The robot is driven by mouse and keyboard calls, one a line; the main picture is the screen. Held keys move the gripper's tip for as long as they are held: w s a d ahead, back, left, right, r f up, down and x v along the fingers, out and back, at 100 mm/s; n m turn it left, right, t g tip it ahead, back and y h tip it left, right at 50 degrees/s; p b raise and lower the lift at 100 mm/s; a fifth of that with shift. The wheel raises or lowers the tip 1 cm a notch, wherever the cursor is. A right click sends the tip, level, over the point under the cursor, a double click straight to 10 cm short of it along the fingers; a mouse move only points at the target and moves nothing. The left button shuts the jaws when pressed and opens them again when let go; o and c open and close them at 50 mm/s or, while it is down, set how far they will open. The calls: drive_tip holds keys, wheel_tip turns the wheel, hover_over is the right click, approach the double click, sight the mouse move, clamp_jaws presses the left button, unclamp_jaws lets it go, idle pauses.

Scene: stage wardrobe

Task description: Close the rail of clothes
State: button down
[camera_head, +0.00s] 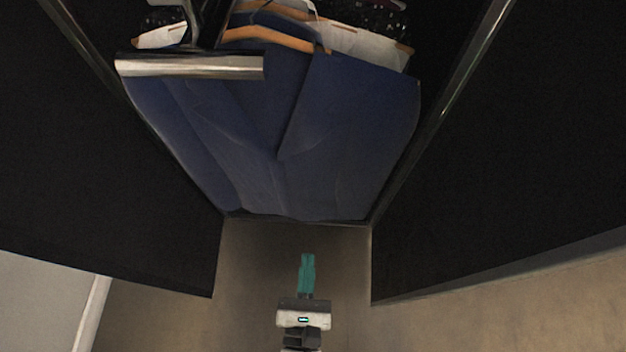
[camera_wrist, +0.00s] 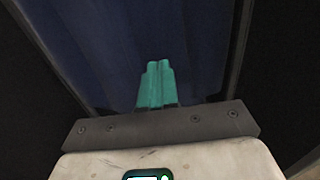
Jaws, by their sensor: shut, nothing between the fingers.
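The rail of clothes (camera_head: 190,66) is in the upper middle of the head view. It has a shiny metal bar at its front and a dark blue jacket (camera_head: 350,130) on a wooden hanger (camera_head: 268,38), with white and dark sparkly garments behind. It hangs between two black side panels. My gripper (camera_head: 307,258) is low in the head view, in front of and below the jacket's hem, with its teal fingers together and nothing between them. In the wrist view my gripper (camera_wrist: 156,64) points toward the blue cloth (camera_wrist: 130,40); I cannot tell the gap, and no touch is evident.
A black panel (camera_head: 110,180) stands on the left and another black panel (camera_head: 500,170) on the right, both with metal edges. Bare brownish floor (camera_head: 250,265) lies between them around my gripper. A pale surface (camera_head: 45,300) shows at lower left.

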sight(313, 187)
drive_tip(key=w, duration=1.4)
drive_tip(key=shift+w+d, duration=0.15)
drive_tip(key=shift+d, duration=0.05)
drive_tip(key=w+d+b, duration=0.1)
drive_tip(key=w+b, duration=1.1)
drive_tip(key=w, duration=1.3)
drive_tip(key=shift+w+r, duration=0.25)
